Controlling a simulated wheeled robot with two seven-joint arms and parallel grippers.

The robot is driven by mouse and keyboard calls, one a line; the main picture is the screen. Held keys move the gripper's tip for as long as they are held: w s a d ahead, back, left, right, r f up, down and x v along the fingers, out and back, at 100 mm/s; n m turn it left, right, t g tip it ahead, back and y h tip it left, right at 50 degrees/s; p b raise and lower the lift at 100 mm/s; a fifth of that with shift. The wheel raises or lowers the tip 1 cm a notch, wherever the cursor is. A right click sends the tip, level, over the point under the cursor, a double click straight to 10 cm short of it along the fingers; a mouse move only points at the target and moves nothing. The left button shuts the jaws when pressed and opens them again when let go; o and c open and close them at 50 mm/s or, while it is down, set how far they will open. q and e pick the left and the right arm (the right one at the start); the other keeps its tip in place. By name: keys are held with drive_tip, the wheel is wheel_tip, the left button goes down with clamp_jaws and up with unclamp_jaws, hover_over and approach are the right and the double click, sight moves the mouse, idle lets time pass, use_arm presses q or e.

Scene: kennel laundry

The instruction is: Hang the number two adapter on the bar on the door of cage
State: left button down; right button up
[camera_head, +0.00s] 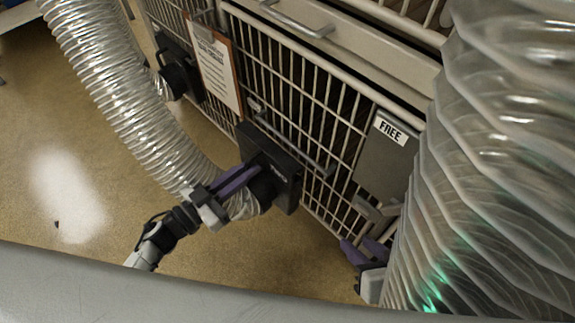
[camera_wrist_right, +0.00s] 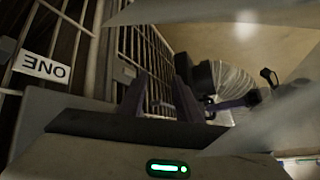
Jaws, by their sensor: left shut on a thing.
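The black box-shaped adapter (camera_head: 287,196) with a clear ribbed hose is held against or just in front of the cage door, low in the head view; its small pale label is too small to read surely. My left gripper (camera_head: 238,181) is shut on it. A dark horizontal bar (camera_head: 318,166) crosses the cage door (camera_head: 290,82) beside the adapter; I cannot tell whether they touch. The adapter also shows in the right wrist view (camera_wrist_right: 186,72). My right gripper (camera_head: 366,252) is empty and open, low in front of the door's right side; its fingers show in the wrist view (camera_wrist_right: 160,106).
A grey plate (camera_head: 378,165) carries a FREE sign. A clipboard (camera_head: 215,68) and another black adapter (camera_head: 176,68) are at the left. A large clear hose (camera_head: 490,170) blocks the right side. A ONE label (camera_wrist_right: 41,67) shows upside down.

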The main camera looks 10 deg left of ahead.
use_arm(q)
drive_tip(key=shift+p+v, duration=0.55)
drive_tip(key=shift+v, duration=1.8)
use_arm(e)
drive_tip(key=shift+r, duration=0.65)
use_arm(q)
drive_tip(key=shift+r, duration=0.15)
